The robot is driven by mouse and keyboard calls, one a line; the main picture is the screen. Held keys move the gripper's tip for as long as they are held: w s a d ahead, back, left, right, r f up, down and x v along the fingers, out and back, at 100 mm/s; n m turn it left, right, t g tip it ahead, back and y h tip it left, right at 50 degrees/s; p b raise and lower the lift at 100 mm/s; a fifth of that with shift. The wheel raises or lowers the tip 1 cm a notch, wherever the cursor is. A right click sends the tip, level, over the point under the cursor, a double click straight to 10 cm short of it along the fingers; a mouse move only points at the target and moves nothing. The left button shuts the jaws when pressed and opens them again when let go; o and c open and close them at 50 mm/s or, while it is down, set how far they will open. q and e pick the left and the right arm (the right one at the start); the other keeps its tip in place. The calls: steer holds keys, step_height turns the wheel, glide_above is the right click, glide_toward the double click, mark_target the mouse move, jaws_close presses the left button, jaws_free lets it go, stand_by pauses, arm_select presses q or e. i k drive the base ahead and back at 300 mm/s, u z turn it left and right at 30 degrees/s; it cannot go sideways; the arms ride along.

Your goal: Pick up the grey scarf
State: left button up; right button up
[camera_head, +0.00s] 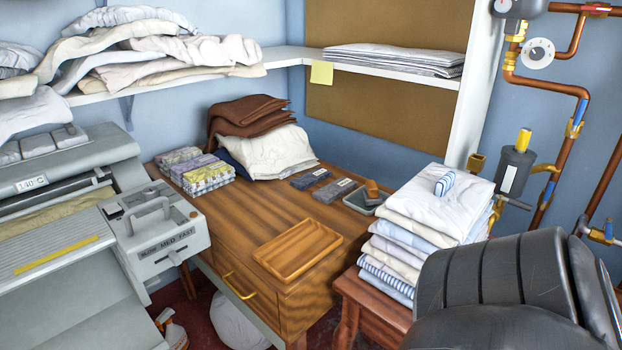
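A folded grey cloth with a pale label (334,190), which looks like the grey scarf, lies flat on the wooden table (235,230), right of the table's middle towards the back. A similar, darker folded cloth with a label (310,178) lies just behind and left of it, close beside it. Both cloths are in plain sight with nothing on top. Neither of my grippers is in view. A black part of my arm fills the lower right corner.
A shallow wooden tray (297,250) lies near the table's front edge. A grey dish (355,202) with brown items stands right of the cloth. A tall linen stack (425,235) stands on a stool at right. Brown and white cloths (270,152) lie behind; the ironer (75,240) is left.

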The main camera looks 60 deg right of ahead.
mark_target(332, 192)
steer(key=z, duration=1.75)
steer(key=k, duration=0.45)
steer(key=u, duration=1.2)
steer(key=i, duration=0.6)
steer(key=z, duration=0.6)
